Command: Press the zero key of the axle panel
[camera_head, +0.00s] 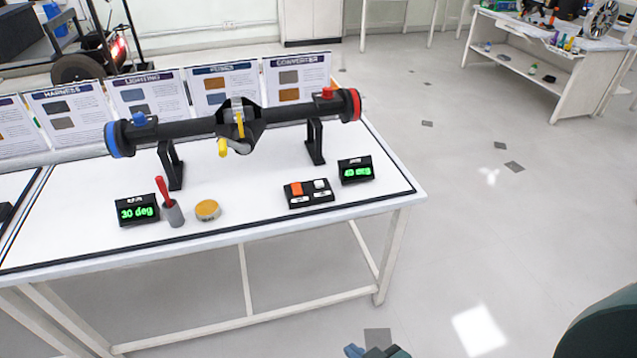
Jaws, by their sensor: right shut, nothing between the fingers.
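A black panel (320,198) with an orange key (296,189) and a white key (320,184) lies near the front right of the white table. The small labels under the keys are too small to read, so I cannot tell which is the zero key. The black axle (185,130) lies across two stands behind it, with a blue left end and a red right end. Part of my right gripper (377,351) shows at the bottom edge, below and well apart from the table, shut and empty. My left gripper is not in view.
A left display (137,211) reads 30 deg; a right display (355,170) also glows green. A red-handled tool in a grey holder (172,213) and a yellow-topped round item (207,209) stand front left. Printed boards line the back.

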